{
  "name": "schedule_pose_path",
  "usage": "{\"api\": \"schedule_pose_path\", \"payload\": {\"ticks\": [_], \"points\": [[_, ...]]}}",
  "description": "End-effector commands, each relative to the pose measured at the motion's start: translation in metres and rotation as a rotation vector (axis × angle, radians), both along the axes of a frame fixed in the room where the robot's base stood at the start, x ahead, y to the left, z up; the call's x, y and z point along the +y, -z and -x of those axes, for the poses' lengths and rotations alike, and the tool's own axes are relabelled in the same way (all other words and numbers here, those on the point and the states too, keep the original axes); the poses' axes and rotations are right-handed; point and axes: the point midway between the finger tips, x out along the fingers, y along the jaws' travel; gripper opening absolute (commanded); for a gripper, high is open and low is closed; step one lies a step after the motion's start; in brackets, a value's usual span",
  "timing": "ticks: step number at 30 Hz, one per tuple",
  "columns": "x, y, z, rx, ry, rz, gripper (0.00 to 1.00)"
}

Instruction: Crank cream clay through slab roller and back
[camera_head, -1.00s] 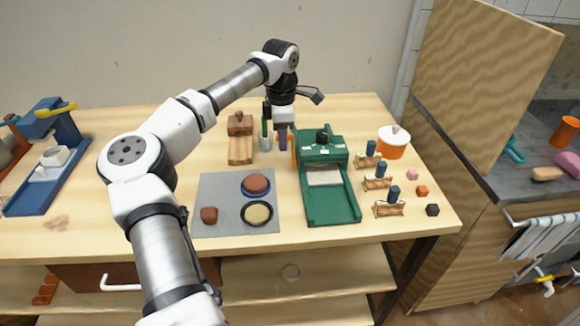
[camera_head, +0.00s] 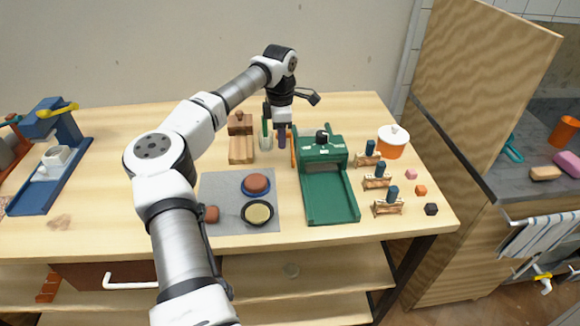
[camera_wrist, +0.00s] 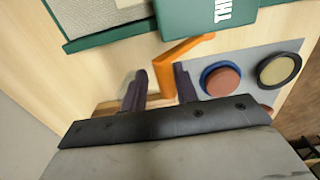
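The green slab roller (camera_head: 322,152) stands right of centre on the table. Its front bed (camera_head: 328,197) is bare green in the head view. In the wrist view a cream sheet, apparently the clay (camera_wrist: 100,14), lies in the green-rimmed bed on the roller's back side. The orange crank (camera_wrist: 186,48) is on the roller's left side; in the head view it is a thin orange strip (camera_head: 293,152). My gripper (camera_head: 283,138) points down beside it. In the wrist view its two dark fingers (camera_wrist: 160,78) are apart, with the crank's orange end between them; contact is unclear.
A grey mat (camera_head: 222,188) holds a reddish disc on a blue dish, a dark dish with cream filling and a brown lump. Wooden pieces stand behind it. Blue-handled wooden holders (camera_head: 377,181), small cubes and an orange-white pot (camera_head: 392,142) stand right of the roller.

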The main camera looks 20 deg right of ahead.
Motion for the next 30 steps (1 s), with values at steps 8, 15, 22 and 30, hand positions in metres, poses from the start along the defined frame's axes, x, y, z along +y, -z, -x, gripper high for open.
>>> {"api": "schedule_pose_path", "payload": {"ticks": [8, 15, 22, 30], "points": [[-0.002, 0.005, -0.004, -0.002, 0.001, 0.002, 0.29], [0.003, -0.003, 0.009, -0.001, 0.001, 0.001, 0.29], [0.007, -0.010, 0.024, 0.002, 0.002, -0.001, 0.29], [0.008, -0.012, 0.031, 0.003, 0.001, -0.001, 0.29]]}}
